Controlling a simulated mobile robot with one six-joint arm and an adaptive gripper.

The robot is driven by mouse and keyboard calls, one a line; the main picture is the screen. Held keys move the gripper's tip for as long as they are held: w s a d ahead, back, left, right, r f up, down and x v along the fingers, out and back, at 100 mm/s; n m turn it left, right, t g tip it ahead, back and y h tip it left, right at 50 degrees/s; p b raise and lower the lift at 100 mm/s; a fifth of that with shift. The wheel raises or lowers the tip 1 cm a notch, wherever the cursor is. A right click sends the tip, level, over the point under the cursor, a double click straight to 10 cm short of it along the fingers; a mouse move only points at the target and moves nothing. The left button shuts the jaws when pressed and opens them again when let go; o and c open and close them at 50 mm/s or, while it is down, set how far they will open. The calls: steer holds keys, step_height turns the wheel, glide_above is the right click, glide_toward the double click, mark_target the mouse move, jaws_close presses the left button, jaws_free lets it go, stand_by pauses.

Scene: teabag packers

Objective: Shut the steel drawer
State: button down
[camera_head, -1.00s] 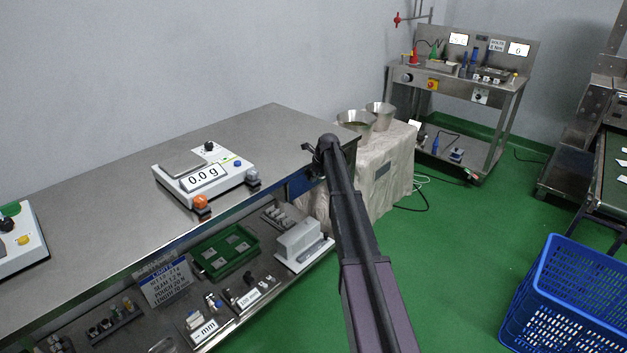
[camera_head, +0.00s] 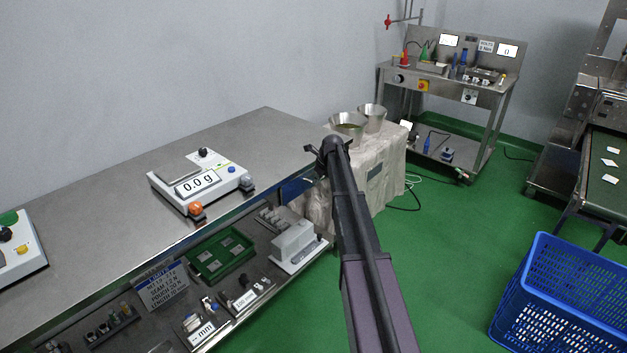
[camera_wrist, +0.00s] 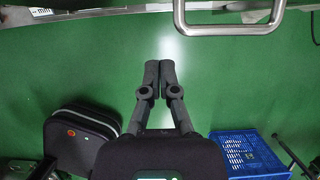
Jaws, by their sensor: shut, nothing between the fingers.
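In the wrist view, a bright steel bar handle (camera_wrist: 230,29) crosses the top right, in front of a steel edge that looks like the drawer front. My gripper (camera_wrist: 158,66) is below and left of this handle in the picture, apart from it. Its two dark fingers are together and empty, over green floor. In the head view, my gripper (camera_head: 317,152) is at the right end of the steel bench (camera_head: 240,135). The drawer is mostly hidden there behind my arm, and how far it stands out cannot be told.
A scale (camera_head: 200,177) stands on the bench, with a green tray (camera_head: 222,254) on the shelf below. Two steel funnels stand on a draped table (camera_head: 377,188) beyond. A blue crate (camera_head: 560,300) is at right. A black case (camera_wrist: 82,138) lies on the floor. Green floor between is clear.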

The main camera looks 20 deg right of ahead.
steer(key=p+v, duration=0.5)
steer(key=v, duration=0.1)
stand_by(0.3)
steer(key=shift+s+r, duration=0.1)
steer(key=shift+r, duration=0.05)
stand_by(0.5)
steer(key=s+a+r+n+g+p, duration=0.1)
steer(key=s+a+r+n+p, duration=0.2)
steer(key=s+a+n, duration=0.5)
steer(key=s+a+r+n+g+h+p, duration=0.1)
steer(key=s+a+r+n+p, duration=0.3)
steer(key=s+a+n, duration=0.4)
steer(key=s+a+r+n+g+h+p, duration=0.1)
steer(key=s+a+n+p, duration=0.4)
steer(key=s+n, duration=0.9)
steer(key=s+a+r+g, duration=0.1)
steer(key=s+a+r, duration=0.1)
steer(key=s, duration=0.5)
steer(key=shift+a+r+n, duration=0.2)
steer(key=shift+a+n, duration=0.1)
steer(key=shift+a, duration=0.25)
steer(key=shift+w, duration=0.1)
